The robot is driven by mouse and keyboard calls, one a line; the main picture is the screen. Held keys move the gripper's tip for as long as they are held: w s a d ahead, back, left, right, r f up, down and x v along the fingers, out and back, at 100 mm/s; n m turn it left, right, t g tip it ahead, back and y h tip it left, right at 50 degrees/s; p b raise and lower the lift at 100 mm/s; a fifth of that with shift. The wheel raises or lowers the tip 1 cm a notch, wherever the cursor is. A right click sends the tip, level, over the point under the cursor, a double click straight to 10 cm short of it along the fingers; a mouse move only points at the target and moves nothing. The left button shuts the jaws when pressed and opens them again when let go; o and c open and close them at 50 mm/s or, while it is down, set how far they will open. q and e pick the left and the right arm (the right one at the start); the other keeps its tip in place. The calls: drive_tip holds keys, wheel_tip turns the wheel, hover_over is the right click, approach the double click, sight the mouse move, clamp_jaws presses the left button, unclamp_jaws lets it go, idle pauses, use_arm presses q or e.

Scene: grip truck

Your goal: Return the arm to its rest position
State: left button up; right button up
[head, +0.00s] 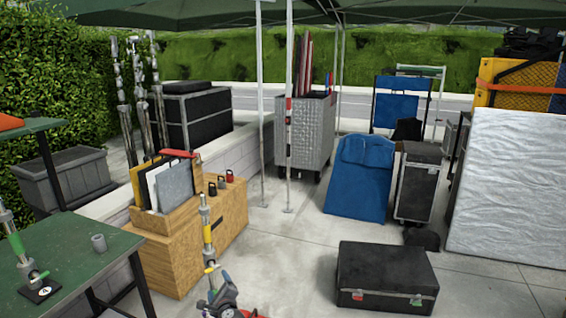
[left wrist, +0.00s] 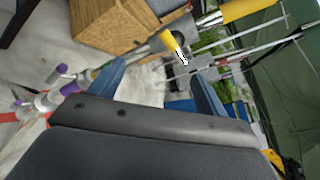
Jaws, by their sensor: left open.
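My left gripper (left wrist: 157,72) shows in the left wrist view, its two blue fingers spread wide apart. Nothing is held between the fingers. Its dark body fills the bottom of that view. A stand with yellow tape (head: 208,235) rises just behind that shape. It also seems to show beyond the fingers in the wrist view. My right gripper is in neither view.
A wooden box (head: 165,268) holding boards stands left of centre. A green table (head: 75,250) with a stand and a grey cup (head: 98,243) is at the left. A black case (head: 387,277) lies on the floor at right. Some open paving lies between the wooden box and the case.

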use_arm(q)
drive_tip(key=s+d+f+n+g+h, duration=0.2)
drive_tip(key=s+f+n+g+h, duration=0.15)
drive_tip(key=s+f+n, duration=0.7)
drive_tip(key=s+d+f+n+g+h, duration=0.25)
drive_tip(key=s+f+n+g, duration=0.4)
drive_tip(key=f, duration=0.65)
drive_tip(key=s+f+g, duration=0.1)
drive_tip(key=s+f, duration=0.5)
drive_tip(key=s, duration=0.8)
drive_tip(key=s+f+n+g+h, duration=0.1)
drive_tip(key=s+f, duration=0.6)
drive_tip(key=s, duration=0.7)
drive_tip(key=s+d+f+n+g, duration=0.1)
drive_tip(key=s+f, duration=0.5)
drive_tip(key=s, duration=0.8)
drive_tip(key=shift+s+f+g+h, duration=0.2)
drive_tip(key=shift+f+g+h, duration=0.1)
